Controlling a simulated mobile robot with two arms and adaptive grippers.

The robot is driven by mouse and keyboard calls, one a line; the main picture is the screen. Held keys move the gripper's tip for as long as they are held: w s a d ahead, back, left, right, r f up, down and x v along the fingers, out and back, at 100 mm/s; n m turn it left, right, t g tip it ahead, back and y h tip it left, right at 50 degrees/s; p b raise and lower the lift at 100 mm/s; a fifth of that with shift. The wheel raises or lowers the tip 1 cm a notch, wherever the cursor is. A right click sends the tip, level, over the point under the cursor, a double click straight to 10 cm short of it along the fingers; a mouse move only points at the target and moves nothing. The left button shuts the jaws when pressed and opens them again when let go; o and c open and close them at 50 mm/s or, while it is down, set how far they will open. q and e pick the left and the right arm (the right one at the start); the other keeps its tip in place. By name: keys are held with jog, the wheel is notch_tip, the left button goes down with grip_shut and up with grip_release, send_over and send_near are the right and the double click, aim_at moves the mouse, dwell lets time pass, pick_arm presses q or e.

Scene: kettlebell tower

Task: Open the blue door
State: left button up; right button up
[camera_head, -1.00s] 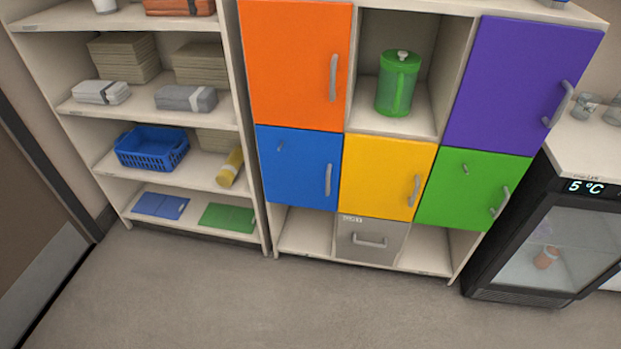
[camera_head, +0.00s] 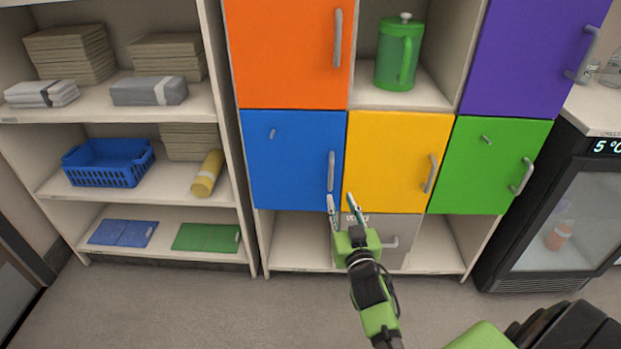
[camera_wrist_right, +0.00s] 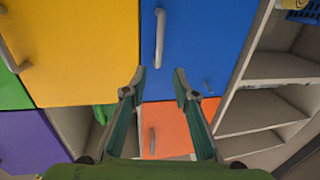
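The blue door (camera_head: 290,160) is closed in the middle row of the cabinet, at the left. Its grey vertical handle (camera_head: 331,171) is near its right edge. My right gripper (camera_head: 341,200) is open and empty, with its fingertips near the lower end of that handle in the picture. In the right wrist view, which looks upside down, the open fingers (camera_wrist_right: 160,75) point toward the blue door (camera_wrist_right: 205,50). The handle (camera_wrist_right: 160,38) lies beyond the gap between the fingertips, apart from them. My left gripper is not in view.
The closed yellow door (camera_head: 393,160) adjoins the blue one, with the orange door (camera_head: 285,55) above. A grey drawer (camera_head: 405,222) is partly hidden behind my right gripper. Shelves (camera_head: 130,200) stand left, a fridge (camera_head: 545,235) right. The floor in front is clear.

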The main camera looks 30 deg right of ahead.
aim_at(332, 173)
jog(key=b+x, duration=0.2)
jog(key=x, duration=1)
jog(key=shift+w+d, duration=0.25)
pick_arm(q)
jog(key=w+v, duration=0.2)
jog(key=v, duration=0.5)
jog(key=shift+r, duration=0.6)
pick_arm(e)
jog(key=shift+w+d, duration=0.15)
jog(key=shift+w, duration=0.3)
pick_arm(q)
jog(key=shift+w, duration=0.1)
pick_arm(e)
grip_shut()
